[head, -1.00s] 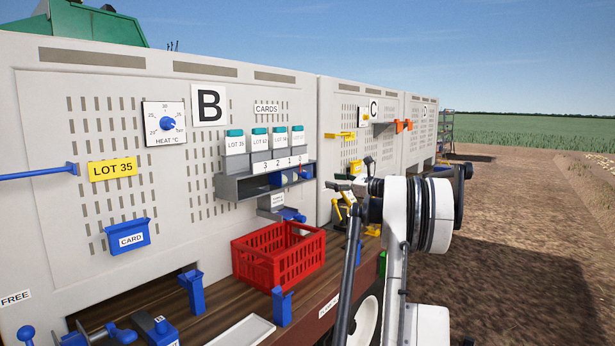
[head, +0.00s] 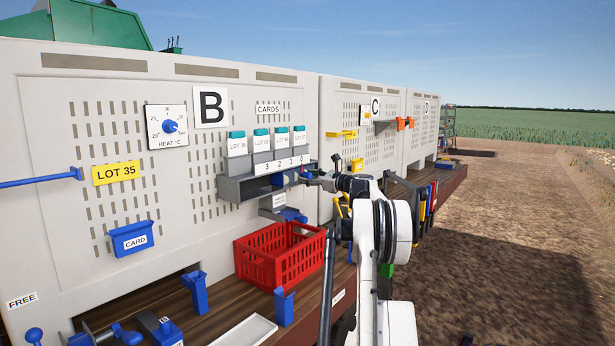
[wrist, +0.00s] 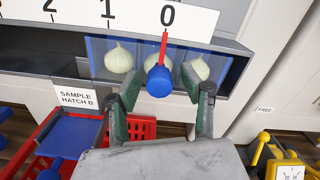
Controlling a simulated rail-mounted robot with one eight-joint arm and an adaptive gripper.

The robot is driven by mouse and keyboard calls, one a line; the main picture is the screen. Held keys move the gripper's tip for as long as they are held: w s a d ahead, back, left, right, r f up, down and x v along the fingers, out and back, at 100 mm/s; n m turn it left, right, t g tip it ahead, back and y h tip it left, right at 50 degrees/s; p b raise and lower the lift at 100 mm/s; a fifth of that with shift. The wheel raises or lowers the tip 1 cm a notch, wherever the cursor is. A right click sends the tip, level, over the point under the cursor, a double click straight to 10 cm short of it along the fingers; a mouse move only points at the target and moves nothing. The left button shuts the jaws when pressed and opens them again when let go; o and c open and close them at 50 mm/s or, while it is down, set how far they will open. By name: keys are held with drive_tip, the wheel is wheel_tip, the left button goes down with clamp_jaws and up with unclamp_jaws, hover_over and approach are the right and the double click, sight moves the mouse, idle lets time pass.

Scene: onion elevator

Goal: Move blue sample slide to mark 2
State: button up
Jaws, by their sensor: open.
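The blue sample slide (wrist: 98,62) is a see-through blue panel in a grey slotted housing (wrist: 40,45), with pale onions showing behind it. Its round blue knob (wrist: 159,82) carries a red pointer (wrist: 164,48) that stands at mark 0 (wrist: 167,15). Mark 2 (wrist: 48,8) is farther left on the white scale, beyond mark 1. My gripper (wrist: 160,88) is open, with one green-sided finger on each side of the knob; contact cannot be made out. In the head view my gripper (head: 312,179) is at the right end of the housing (head: 232,187) and partly hides the slide.
A red crate (head: 280,258) stands on the wooden bench below. A blue tray (wrist: 70,135) labelled sample hatch B sits lower left. A yellow device (wrist: 285,160) is at lower right. Several teal-topped card boxes (head: 261,143) stand above the scale.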

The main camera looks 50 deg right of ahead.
drive_tip(key=shift+w, duration=0.2)
clamp_jaws()
drive_tip(key=shift+s, duration=0.1)
